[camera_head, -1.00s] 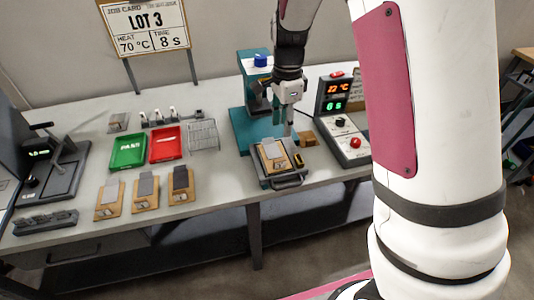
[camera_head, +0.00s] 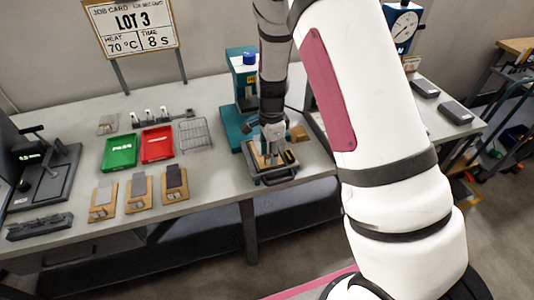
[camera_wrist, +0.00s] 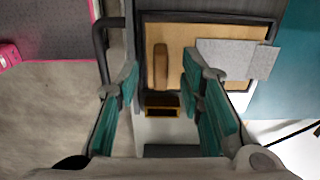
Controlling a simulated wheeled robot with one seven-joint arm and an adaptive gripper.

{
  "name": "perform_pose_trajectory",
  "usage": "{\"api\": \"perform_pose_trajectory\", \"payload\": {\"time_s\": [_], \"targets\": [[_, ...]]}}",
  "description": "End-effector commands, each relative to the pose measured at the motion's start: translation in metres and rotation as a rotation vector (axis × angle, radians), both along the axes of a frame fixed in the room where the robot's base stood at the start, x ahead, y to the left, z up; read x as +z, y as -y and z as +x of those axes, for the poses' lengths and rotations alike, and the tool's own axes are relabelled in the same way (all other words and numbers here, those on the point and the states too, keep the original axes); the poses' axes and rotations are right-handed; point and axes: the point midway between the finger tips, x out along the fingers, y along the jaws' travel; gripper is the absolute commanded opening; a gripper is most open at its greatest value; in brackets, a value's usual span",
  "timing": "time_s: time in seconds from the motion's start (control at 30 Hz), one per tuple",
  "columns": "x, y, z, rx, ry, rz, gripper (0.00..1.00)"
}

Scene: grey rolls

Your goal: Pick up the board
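A tan board (camera_head: 262,161) lies in a dark tray with a front handle at the foot of the teal press. In the wrist view the board (camera_wrist: 188,72) has a brown strip (camera_wrist: 160,66) and a light grey sheet (camera_wrist: 232,56) on it. My gripper (camera_wrist: 165,82) is open, with teal finger pads apart and nothing seen between them; it is over the tray's area. In the head view my gripper (camera_head: 271,143) is just above the board and hides part of it. Three similar tan boards (camera_head: 103,213) with grey pieces lie at the table's front left.
The teal press (camera_head: 234,130) stands behind the tray. A green tray (camera_head: 121,151), a red tray (camera_head: 157,144) and a wire rack (camera_head: 195,135) are left of it. The tray handle (camera_wrist: 101,55) shows in the wrist view. Bare table lies between rack and press.

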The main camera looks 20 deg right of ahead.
Motion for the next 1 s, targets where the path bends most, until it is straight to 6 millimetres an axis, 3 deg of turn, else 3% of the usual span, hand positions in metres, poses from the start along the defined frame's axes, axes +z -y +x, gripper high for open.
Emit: {"api": "perform_pose_trajectory", "payload": {"time_s": [0.17, 0.4, 0.43, 0.57, 0.6, 1.0], "targets": [[-0.017, 0.000, 0.000, 0.000, -0.001, 0.000, 0.35], [-0.019, 0.000, 0.001, 0.000, 0.001, 0.000, 0.35], [-0.019, 0.000, 0.001, 0.000, 0.001, 0.000, 0.33], [-0.019, 0.000, 0.001, 0.000, 0.001, 0.000, 0.03], [-0.019, 0.000, 0.001, 0.000, 0.001, 0.000, 0.00], [-0.018, 0.000, 0.001, 0.000, 0.002, 0.000, 0.00]]}}
